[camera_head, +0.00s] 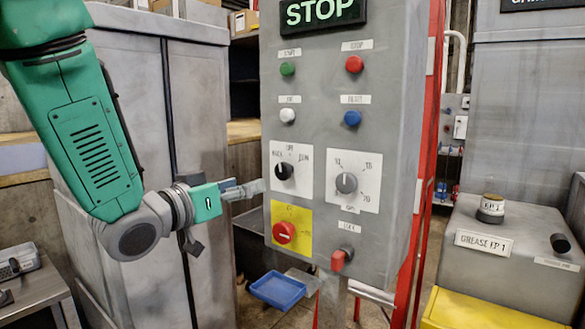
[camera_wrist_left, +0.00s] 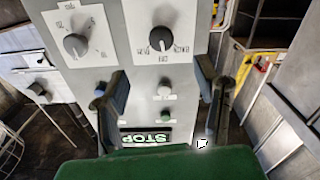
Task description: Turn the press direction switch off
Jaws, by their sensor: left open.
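The press direction switch (camera_head: 284,171) is a black rotary knob on a white plate, on the left side of the grey control panel. Its labels seem to read OFF at the top, with a position on each side; I cannot tell surely where the knob points. It also shows upside down in the left wrist view (camera_wrist_left: 161,38). My left gripper (camera_head: 258,187) is just left of the panel, slightly below the switch, and apart from the knob. In the left wrist view its two fingers (camera_wrist_left: 163,88) are spread and empty, with the switch beyond them. My right gripper is not seen.
A grey knob (camera_head: 346,183) sits right of the switch. A red emergency button (camera_head: 284,232) on yellow is below it, and a red switch (camera_head: 342,258) is lower right. Green, red, white and blue buttons are above. A grey cabinet (camera_head: 200,130) stands behind my left arm.

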